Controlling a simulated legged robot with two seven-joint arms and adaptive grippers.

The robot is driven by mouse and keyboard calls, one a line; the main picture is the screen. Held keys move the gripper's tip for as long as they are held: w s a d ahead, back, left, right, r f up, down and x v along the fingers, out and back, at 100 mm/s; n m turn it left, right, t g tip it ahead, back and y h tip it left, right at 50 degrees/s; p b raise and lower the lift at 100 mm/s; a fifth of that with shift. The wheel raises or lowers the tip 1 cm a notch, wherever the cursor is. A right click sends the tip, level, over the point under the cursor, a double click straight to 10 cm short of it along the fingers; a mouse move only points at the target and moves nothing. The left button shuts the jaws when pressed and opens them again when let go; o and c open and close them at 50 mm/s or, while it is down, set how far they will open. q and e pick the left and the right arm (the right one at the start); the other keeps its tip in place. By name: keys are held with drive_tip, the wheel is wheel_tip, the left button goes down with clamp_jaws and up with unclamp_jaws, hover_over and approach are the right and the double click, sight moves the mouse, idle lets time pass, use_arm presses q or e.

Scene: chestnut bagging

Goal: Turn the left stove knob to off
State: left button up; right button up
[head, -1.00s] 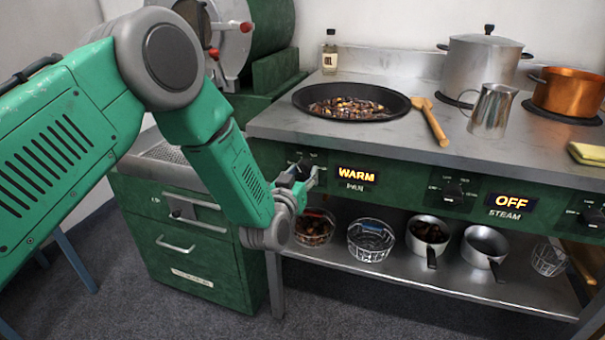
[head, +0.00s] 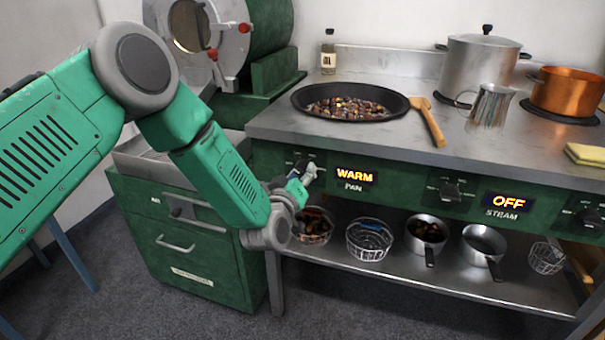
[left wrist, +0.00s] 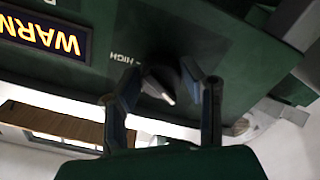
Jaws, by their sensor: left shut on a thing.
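The left stove knob (left wrist: 163,84) is dark with a pale pointer mark and sits on the green front panel (left wrist: 228,52). A HIGH label shows beside the knob there. My right gripper is in neither view.
The STEAM knob (head: 452,190) has a display (head: 509,202) reading OFF. A black pan (head: 300,104) of chestnuts and a wooden spatula (head: 432,124) lie on the stove top. Baskets and small pots stand on the shelf (head: 400,278) below. A green drawer cabinet (head: 190,240) stands left.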

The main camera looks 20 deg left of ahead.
use_arm(q)
drive_tip(key=shift+w+a+r+n, duration=0.1)
drive_tip(key=shift+r+n, duration=0.1)
drive_tip(key=shift+n, duration=0.8)
drive_tip(key=shift+w+a+r+n, duration=0.1)
drive_tip(key=shift+r+n, duration=0.05)
drive_tip(key=shift+n, duration=1.65)
drive_tip(key=o, duration=1.1)
drive_tip(key=shift+f, duration=0.1)
drive_tip(key=shift+o, duration=0.2)
drive_tip(key=shift+f, duration=0.1)
drive_tip(key=shift+s, duration=0.15)
drive_tip(key=shift+s+f, duration=0.1)
drive_tip(key=shift+s, duration=0.15)
drive_tip(key=s, duration=1.1)
drive_tip(key=shift+s+a, duration=0.15)
drive_tip(key=shift+a, duration=0.05)
